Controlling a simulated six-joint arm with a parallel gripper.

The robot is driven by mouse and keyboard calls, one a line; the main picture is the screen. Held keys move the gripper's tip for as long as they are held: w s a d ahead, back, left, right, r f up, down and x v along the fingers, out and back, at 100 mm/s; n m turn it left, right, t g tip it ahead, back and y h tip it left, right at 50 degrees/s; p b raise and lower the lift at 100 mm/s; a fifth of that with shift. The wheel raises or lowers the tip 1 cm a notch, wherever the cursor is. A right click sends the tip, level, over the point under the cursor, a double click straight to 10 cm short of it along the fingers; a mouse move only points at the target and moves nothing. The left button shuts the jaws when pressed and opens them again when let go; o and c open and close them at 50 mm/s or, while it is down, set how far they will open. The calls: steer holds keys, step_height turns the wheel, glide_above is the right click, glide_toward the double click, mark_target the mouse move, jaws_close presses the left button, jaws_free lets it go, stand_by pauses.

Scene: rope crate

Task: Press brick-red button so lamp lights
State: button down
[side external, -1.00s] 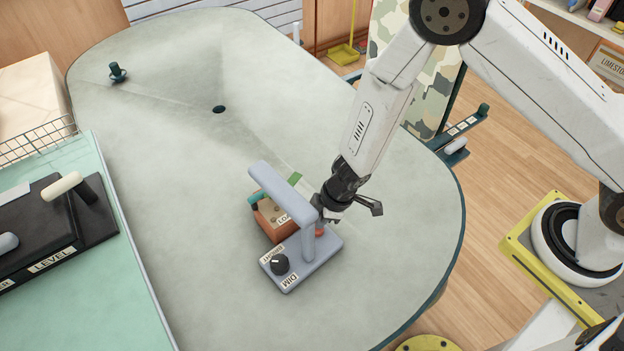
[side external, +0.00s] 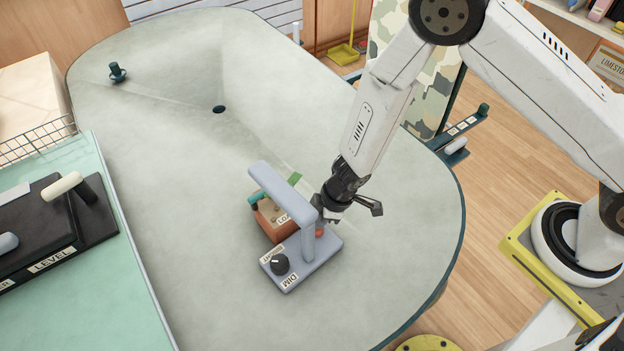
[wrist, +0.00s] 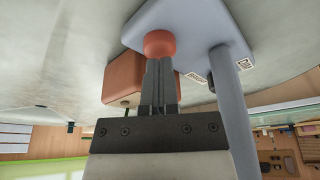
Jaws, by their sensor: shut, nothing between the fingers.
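The brick-red button (side external: 320,231) sits on the grey-blue base of the lamp (side external: 331,245), beside its post. It also shows in the wrist view (wrist: 160,42) as a round cap directly beyond my fingertips. My gripper (side external: 326,214) is shut and empty, tilted down over the button, partly behind the lamp's post in the side view. In the wrist view its closed fingers (wrist: 160,66) meet the button's lower edge in the picture; I cannot tell whether they touch it. The lamp's grey-blue head (side external: 281,185) shows no visible glow.
An orange box (side external: 268,232) with small things in it stands close behind the lamp's base. A black dial (side external: 280,264) sits on the base between labels. The grey table (side external: 210,230) is clear to the left. A mint surface with black lever units (side external: 60,235) lies further left.

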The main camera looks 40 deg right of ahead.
steer(key=shift+f, duration=0.7)
steer(key=shift+r, duration=3.05)
steer(key=shift+r, duration=0.2)
step_height(320, 180, up, 7)
glide_above(331, 229)
steer(key=shift+s, duration=0.1)
steer(key=shift+r, duration=0.1)
